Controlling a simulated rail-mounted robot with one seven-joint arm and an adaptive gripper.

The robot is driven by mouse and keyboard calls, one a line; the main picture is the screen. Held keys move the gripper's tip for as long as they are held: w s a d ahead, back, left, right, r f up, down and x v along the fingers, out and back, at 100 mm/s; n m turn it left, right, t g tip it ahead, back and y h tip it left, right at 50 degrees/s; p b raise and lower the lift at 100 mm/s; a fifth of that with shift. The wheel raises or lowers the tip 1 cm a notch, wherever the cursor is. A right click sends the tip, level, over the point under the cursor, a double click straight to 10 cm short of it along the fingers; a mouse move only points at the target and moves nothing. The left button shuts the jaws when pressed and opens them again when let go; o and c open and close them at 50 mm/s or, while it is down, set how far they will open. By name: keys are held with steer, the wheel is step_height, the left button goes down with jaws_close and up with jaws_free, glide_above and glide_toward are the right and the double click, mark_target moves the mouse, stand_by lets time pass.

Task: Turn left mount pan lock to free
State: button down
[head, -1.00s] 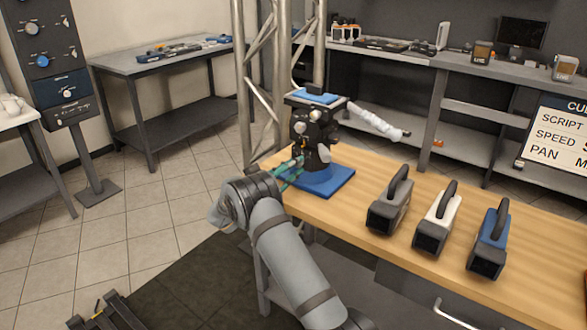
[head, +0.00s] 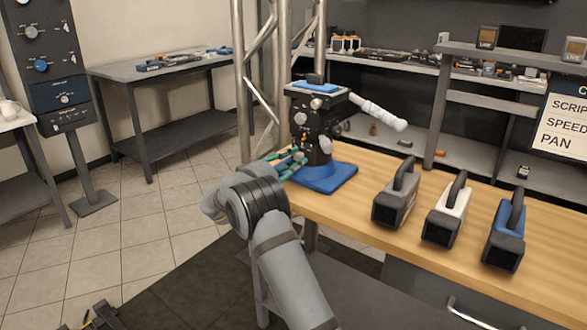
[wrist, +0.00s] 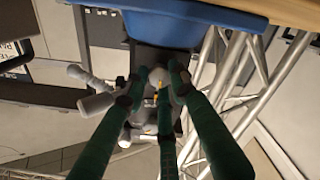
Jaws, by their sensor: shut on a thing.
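The left mount, a black pan head (head: 316,128) with grey knobs and a white handle (head: 378,112), stands on a blue base (head: 325,180) at the bench's left end. My gripper (head: 294,158), with green fingers, reaches the mount's lower left side. In the wrist view, my gripper (wrist: 157,80) is shut on a small grey knob (wrist: 156,75), taken to be the pan lock, below the blue base's edge in the picture. A yellow mark shows beside the knob. The fingers partly cover the knob, and its setting cannot be read.
Three box-shaped units with top handles, grey (head: 396,205), white (head: 443,213) and blue (head: 504,236), stand on the wooden bench (head: 400,170) to the right. A metal truss (head: 243,80) rises behind the mount. A sign (head: 565,125) stands at the right.

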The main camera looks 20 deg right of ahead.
steer(key=n, duration=0.1)
steer(key=n+b, duration=0.1)
steer(key=n, duration=0.1)
steer(key=shift+s+f+n, duration=0.1)
steer(key=shift+f+n, duration=0.2)
steer(key=shift+f, duration=0.05)
steer(key=shift+n+b, duration=0.35)
steer(key=shift+n, duration=1.55)
steer(key=shift+r, duration=0.1)
steer(key=c, duration=1.4)
jaws_free()
steer(key=shift+r, duration=0.15)
steer(key=shift+c, duration=0.2)
